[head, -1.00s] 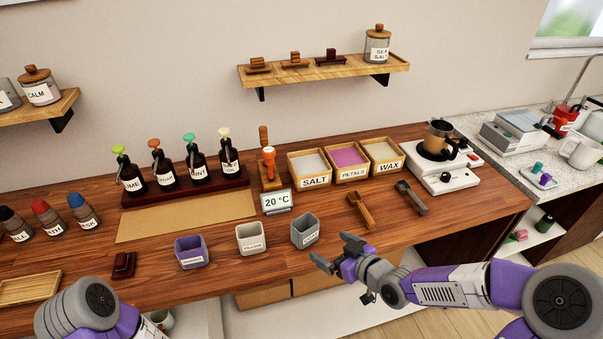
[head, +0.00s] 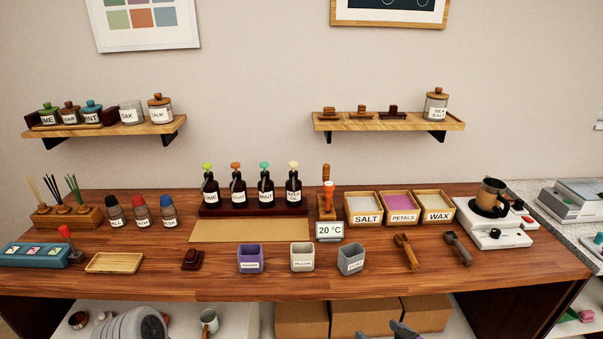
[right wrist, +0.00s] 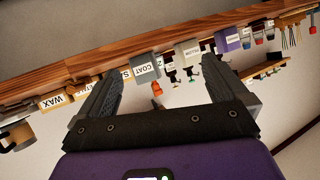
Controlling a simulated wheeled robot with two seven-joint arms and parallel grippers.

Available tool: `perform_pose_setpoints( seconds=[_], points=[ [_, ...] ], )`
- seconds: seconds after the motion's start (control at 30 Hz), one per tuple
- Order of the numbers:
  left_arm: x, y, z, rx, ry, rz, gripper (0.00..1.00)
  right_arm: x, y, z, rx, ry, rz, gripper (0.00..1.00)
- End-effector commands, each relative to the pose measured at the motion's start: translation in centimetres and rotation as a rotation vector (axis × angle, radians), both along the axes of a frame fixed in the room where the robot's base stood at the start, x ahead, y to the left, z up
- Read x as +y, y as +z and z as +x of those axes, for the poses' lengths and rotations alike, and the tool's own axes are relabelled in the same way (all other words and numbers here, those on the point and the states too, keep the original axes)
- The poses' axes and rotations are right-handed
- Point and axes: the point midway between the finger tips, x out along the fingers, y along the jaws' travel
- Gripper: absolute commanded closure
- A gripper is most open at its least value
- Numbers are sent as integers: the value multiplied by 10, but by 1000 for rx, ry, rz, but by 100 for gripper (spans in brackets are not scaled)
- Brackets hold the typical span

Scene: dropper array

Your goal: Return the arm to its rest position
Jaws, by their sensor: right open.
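My right gripper (head: 397,329) shows only as a small part at the bottom edge of the head view, low in front of the counter (head: 290,283). In the right wrist view its two fingers (right wrist: 167,76) are spread wide with nothing gripped. Beyond them, upside down, are the counter edge, the grey COAT cup (right wrist: 146,67) and the white cup (right wrist: 187,52), apart from the fingers. Part of my left arm shows at the bottom left of the head view; its gripper is out of view.
On the counter stand the purple cup (head: 250,259), white cup (head: 302,257), grey cup (head: 351,259), dropper bottles (head: 266,190), SALT box (head: 365,219) and brown scoop (head: 406,251). Cardboard boxes (head: 364,318) sit below. Wall shelves (head: 395,121) hang behind.

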Motion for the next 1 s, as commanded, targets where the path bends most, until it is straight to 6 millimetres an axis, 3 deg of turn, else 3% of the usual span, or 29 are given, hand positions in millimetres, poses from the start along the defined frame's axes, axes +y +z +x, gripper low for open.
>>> perform_pose_setpoints(
  seconds=[0.27,0.37,0.53,0.7,0.83,1.0],
  points=[
    [0,0,0,0,0,0,0,35,-66,-16,256,-41,173,0],
    [0,0,0,0,0,0,0,57,-104,-33,412,-59,229,0],
    [0,0,0,0,-1,0,0,94,-183,-89,752,-113,252,0],
    [0,0,0,0,0,0,0,104,-237,-148,1006,-188,175,0],
    [0,0,0,0,0,0,0,100,-257,-174,1101,-233,118,0],
    [0,0,0,0,0,0,0,96,-264,-184,1134,-257,95,0]
  ],
)
